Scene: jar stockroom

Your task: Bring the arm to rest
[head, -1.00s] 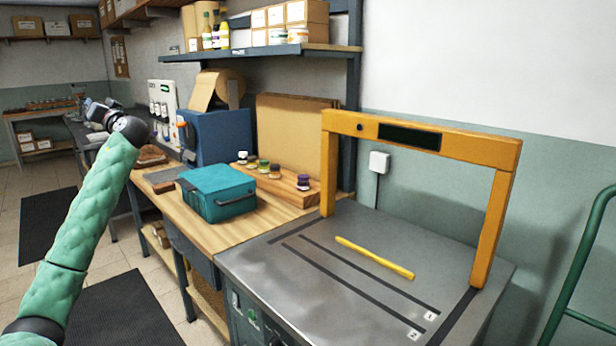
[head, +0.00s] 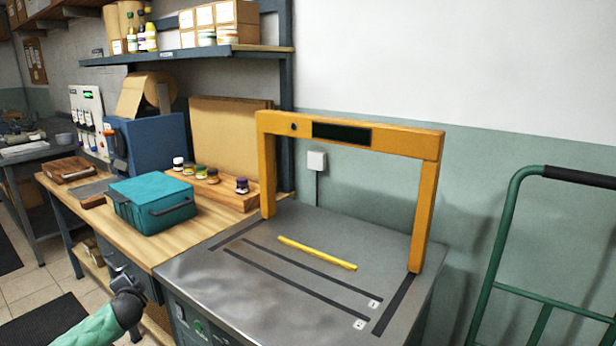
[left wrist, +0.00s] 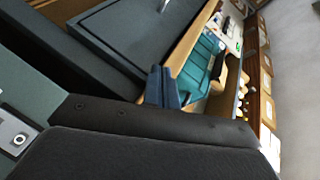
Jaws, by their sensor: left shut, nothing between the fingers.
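My left arm, in a green quilted sleeve, comes in low at the left of the head view. Its dark wrist end, with the left gripper (head: 124,284), is in front of the wooden bench's front edge, and the fingers are hard to make out there. In the left wrist view the left gripper (left wrist: 163,88) shows blue-grey fingers together, shut and empty. It appears clear of the bench things. My right gripper is in neither view.
A teal case (head: 152,204) and a wooden tray (head: 232,197) of small jars stand on the bench. A yellow rod (head: 317,253) lies on the metal-topped counter (head: 215,277) under an orange arch (head: 350,132). A green hand truck (head: 497,252) stands at right.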

